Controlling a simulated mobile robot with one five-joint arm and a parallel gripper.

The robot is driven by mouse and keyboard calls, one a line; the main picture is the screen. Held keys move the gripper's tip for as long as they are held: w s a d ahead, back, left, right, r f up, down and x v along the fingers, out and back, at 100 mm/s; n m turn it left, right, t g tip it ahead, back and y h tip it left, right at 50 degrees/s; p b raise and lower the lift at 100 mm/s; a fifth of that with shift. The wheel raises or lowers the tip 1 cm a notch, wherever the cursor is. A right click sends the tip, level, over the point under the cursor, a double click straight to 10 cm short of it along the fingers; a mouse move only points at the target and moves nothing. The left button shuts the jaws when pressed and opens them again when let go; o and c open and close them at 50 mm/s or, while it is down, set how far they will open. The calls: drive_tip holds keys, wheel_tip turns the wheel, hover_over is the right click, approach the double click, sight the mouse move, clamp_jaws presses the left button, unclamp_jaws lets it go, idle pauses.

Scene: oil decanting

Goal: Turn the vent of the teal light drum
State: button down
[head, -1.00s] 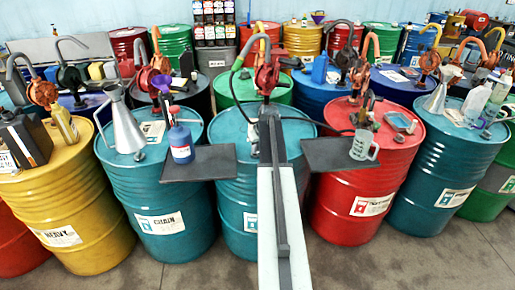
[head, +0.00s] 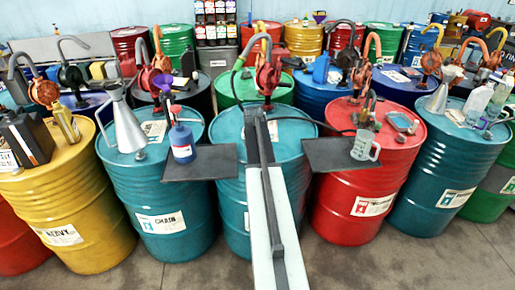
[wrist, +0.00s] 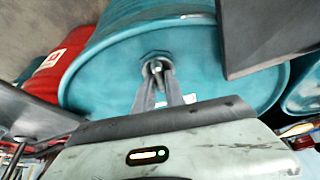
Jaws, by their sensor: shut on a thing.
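The teal drum (head: 232,205) stands in the middle of the head view. My arm crosses in front of it and hides most of its label, so I cannot read which oil it names. In the wrist view its teal lid (wrist: 215,75) fills the middle. The vent (wrist: 157,66) is a small metal fitting on a dark round base near the lid's edge. My gripper (wrist: 157,74) is shut on the vent, with its fingertips close around it. In the head view the arm hides the vent and fingertips.
A red pump (head: 267,75) with a hose stands behind the arm. A red drum (head: 365,195) stands close on the right.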

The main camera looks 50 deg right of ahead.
idle(0.4)
drive_tip(key=c, duration=1.4)
unclamp_jaws()
drive_tip(key=shift+r, duration=0.1)
drive_tip(key=p+v, duration=0.7)
drive_tip(key=shift+r, duration=0.3)
